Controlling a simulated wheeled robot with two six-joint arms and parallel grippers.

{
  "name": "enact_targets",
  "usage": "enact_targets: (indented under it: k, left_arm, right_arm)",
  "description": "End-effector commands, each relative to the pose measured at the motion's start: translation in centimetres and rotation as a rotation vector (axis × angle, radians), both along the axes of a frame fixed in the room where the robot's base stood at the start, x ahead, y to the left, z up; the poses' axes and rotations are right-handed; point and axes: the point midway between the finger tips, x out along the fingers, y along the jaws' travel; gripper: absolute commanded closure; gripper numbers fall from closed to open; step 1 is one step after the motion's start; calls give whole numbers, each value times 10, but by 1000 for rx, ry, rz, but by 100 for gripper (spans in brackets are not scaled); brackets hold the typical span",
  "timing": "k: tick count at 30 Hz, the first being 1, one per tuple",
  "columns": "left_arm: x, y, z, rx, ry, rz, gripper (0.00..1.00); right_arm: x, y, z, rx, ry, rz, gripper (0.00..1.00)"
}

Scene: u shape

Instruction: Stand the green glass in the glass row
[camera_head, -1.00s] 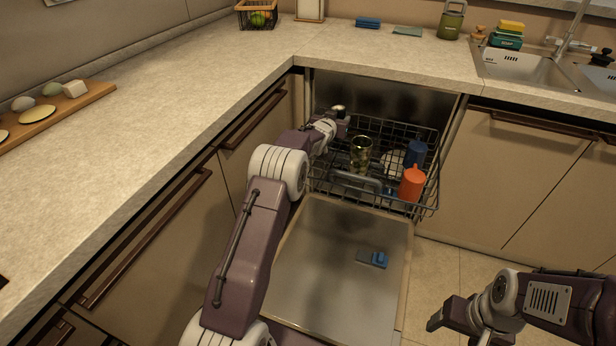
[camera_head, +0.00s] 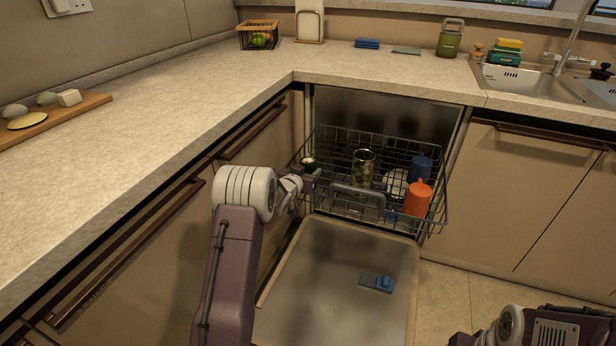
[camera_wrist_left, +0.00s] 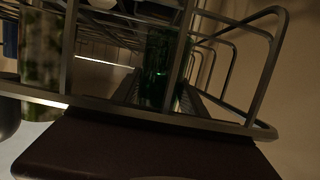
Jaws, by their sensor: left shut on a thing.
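The green glass (camera_head: 308,161) is upright at the left side of the dishwasher's wire rack (camera_head: 345,206). Its rim shows in the head view, and its dark green body (camera_wrist_left: 160,68) shows behind rack wires in the left wrist view. My left gripper (camera_head: 309,178) is shut on it from the left; the fingers are mostly hidden. I cannot tell whether the glass's base touches the rack floor. A patterned glass (camera_head: 363,168) stands further right in the rack. Only a dark bit of my right gripper (camera_head: 461,340) shows at the bottom edge.
A blue cup (camera_head: 420,168) and an orange bottle (camera_head: 417,199) stand at the rack's right side. The open dishwasher door (camera_head: 320,290) below carries a small blue item (camera_head: 377,282). The countertop (camera_head: 180,140) edges the space on the left.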

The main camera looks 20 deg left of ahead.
Motion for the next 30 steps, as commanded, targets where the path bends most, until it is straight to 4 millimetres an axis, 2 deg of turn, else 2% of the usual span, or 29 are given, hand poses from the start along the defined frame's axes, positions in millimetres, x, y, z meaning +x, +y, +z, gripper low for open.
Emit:
enact_targets:
  k: [9,10,12,23,26,30]
  left_arm:
    - [1,0,-2,0,-4,0,100]
    - [0,0,-3,0,-2,0,47]
    - [0,0,-2,0,-2,0,28]
    - [1,0,3,0,-3,0,28]
    - [-8,0,7,-1,-3,0,28]
    - [-33,-2,16,-1,-2,1,28]
  right_arm:
    - [0,0,-2,0,0,0,28]
    - [0,0,-2,0,0,0,28]
    - [0,0,-1,0,0,0,28]
    - [0,0,2,0,0,0,28]
    - [0,0,5,0,0,0,28]
    - [0,0,13,0,0,0,28]
